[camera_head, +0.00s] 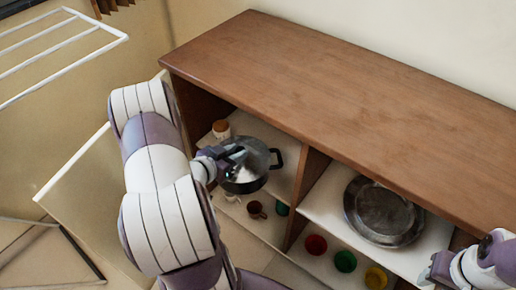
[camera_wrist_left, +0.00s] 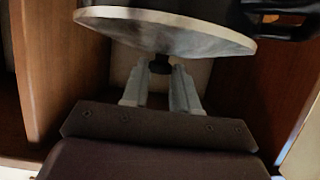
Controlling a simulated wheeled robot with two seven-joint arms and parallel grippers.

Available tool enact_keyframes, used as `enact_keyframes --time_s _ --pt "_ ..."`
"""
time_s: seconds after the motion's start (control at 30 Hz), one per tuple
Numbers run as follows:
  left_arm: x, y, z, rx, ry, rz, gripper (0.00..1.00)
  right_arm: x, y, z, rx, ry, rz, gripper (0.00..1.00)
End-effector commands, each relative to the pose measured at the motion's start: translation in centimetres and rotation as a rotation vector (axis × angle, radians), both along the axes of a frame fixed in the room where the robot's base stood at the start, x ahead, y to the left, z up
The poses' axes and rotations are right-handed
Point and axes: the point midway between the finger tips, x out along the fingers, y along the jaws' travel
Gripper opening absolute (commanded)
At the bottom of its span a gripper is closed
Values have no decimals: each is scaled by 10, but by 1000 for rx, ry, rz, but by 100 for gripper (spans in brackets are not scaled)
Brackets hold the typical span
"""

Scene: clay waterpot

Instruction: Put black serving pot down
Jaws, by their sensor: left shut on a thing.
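The black serving pot (camera_head: 246,183) has a grey metal lid and a black side handle. It is at the opening of the cabinet's left compartment, partly covered by my left gripper (camera_head: 236,155). In the left wrist view, the fingers of my left gripper (camera_wrist_left: 160,78) are around the dark lid knob, with the lid (camera_wrist_left: 165,35) filling the top. The dark pot body (camera_wrist_left: 205,12) shows beyond the lid. I cannot tell whether the pot's base touches the shelf. My right gripper (camera_head: 436,270) is at the lower right, away from the pot; its finger opening is unclear.
The wooden cabinet (camera_head: 340,95) has a divider (camera_head: 306,196) right of the pot. A metal pan (camera_head: 384,212) occupies the right compartment. An orange-topped jar (camera_head: 221,129) stands behind the pot. A brown cup (camera_head: 257,210) and red (camera_head: 316,244), green (camera_head: 345,261) and yellow (camera_head: 376,278) items are below.

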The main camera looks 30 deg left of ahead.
Motion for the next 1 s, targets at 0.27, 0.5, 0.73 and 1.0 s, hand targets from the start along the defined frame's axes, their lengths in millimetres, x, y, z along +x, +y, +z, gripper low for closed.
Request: enact_keyframes --time_s 0.27,0.5,0.73,1.0 --pt "71 -7 1 6 -10 -8 0 0 0 -16 0 0 0 43" --pt "136 -12 1 4 -11 -5 0 0 0 -29 0 0 0 43" --pt "172 -14 2 2 -9 -3 0 0 0 -36 0 0 0 43" --pt "184 -15 -13 -1 -8 0 0 0 0 -45 0 0 0 43"
